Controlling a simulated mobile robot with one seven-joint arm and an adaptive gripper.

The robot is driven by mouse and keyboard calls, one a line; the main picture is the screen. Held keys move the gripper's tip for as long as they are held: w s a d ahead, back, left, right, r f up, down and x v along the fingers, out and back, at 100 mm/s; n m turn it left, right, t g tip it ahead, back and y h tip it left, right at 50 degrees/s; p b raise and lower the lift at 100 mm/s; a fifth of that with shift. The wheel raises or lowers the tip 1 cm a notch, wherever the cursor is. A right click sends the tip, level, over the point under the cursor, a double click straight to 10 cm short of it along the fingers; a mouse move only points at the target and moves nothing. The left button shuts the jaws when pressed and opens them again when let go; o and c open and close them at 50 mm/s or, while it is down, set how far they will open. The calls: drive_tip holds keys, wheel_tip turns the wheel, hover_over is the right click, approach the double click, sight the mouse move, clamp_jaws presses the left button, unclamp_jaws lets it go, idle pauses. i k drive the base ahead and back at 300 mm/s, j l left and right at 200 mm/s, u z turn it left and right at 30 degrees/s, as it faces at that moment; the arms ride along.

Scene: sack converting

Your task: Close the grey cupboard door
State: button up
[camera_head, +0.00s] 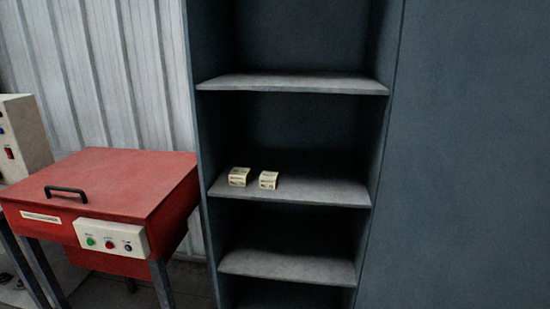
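The grey cupboard (199,130) stands open in the middle of the head view, with its shelves and dark inside showing. A large flat blue-grey panel (470,150) fills the right of the view, beside the opening. It looks like the cupboard door standing open, though its outer edge, any handle and its lower end are out of view. My gripper is not in view.
Two small cream boxes, a left one (239,177) and a right one (268,180), sit on the middle shelf (320,190). A red machine (120,185) with a black handle and buttons stands left of the cupboard. A pale machine (22,135) is at the far left.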

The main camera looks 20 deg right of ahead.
sight(462, 219)
drive_tip(key=k+l, duration=0.35)
drive_tip(key=k+l+u, duration=0.1)
drive_tip(key=k+l, duration=0.25)
drive_tip(key=l, duration=0.2)
drive_tip(key=k+l, duration=0.1)
drive_tip(key=l, duration=0.3)
drive_tip(key=k+l, duration=0.1)
drive_tip(key=l, duration=0.35)
drive_tip(key=k+l, duration=0.1)
drive_tip(key=l, duration=0.3)
drive_tip(key=k+l, duration=0.1)
drive_tip(key=l, duration=0.35)
drive_tip(key=k+l+z, duration=0.15)
drive_tip(key=k, duration=0.25)
drive_tip(key=k+l+z, duration=0.2)
drive_tip(key=k+l, duration=0.15)
